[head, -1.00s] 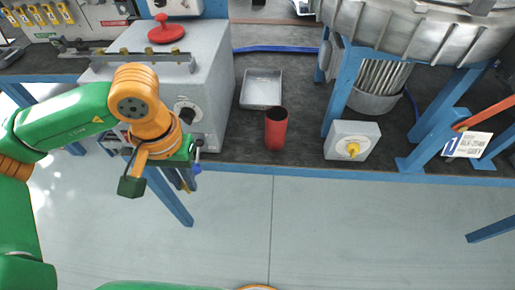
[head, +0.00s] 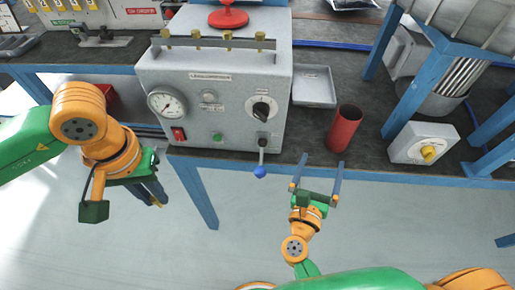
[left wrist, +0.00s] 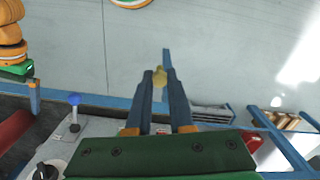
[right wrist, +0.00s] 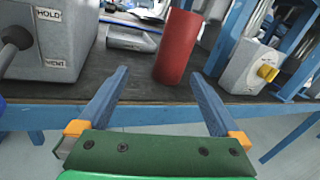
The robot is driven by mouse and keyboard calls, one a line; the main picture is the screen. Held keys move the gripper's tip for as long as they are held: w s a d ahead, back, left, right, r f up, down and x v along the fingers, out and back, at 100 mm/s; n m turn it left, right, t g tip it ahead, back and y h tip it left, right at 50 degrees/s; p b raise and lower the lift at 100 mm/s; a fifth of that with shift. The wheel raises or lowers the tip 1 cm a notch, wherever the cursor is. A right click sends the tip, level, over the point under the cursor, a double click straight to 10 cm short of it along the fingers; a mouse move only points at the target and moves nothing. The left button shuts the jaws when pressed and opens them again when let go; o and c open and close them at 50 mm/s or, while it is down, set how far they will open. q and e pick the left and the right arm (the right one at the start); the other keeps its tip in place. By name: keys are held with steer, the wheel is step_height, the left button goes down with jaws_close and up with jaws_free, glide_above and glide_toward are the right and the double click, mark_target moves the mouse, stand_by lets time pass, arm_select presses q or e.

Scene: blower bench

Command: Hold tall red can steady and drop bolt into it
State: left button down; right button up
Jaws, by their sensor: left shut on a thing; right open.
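The tall red can (head: 344,129) stands upright near the front edge of the bench; it also shows in the right wrist view (right wrist: 177,48). My right gripper (head: 316,170) is open and empty just in front of the bench edge, below and left of the can in the head view, not touching it. In the right wrist view the can is ahead, between the lines of the two fingers (right wrist: 158,95). My left gripper (left wrist: 160,80) is shut on the brass-coloured bolt (left wrist: 160,77), in front of the bench at the left.
A grey control box (head: 213,90) with a blue-tipped lever (head: 260,171) stands left of the can. A metal tray (head: 314,88) lies behind the can. A small box with a yellow knob (head: 424,143) and blue frame legs stand to its right.

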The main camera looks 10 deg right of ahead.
mark_target(339, 138)
steer(key=w+d+m, duration=0.1)
steer(key=w+d, duration=0.2)
steer(key=w+d+m+p, duration=0.1)
steer(key=w+d, duration=0.2)
steer(key=w+d+h, duration=0.1)
steer(key=w+d, duration=0.2)
steer(key=w, duration=0.1)
steer(key=shift+d+r+m+g, duration=0.2)
steer(key=shift+r+m+g, duration=0.1)
steer(key=shift+m, duration=0.1)
steer(key=shift+a, duration=0.1)
steer(key=shift+c, duration=0.4)
steer(key=c, duration=1.1)
steer(key=o, duration=1.2)
arm_select(q)
steer(key=shift+w+d+r, duration=0.4)
steer(key=shift+d+r, duration=0.2)
steer(key=shift+r, duration=0.05)
arm_select(e)
steer(key=v, duration=1.2)
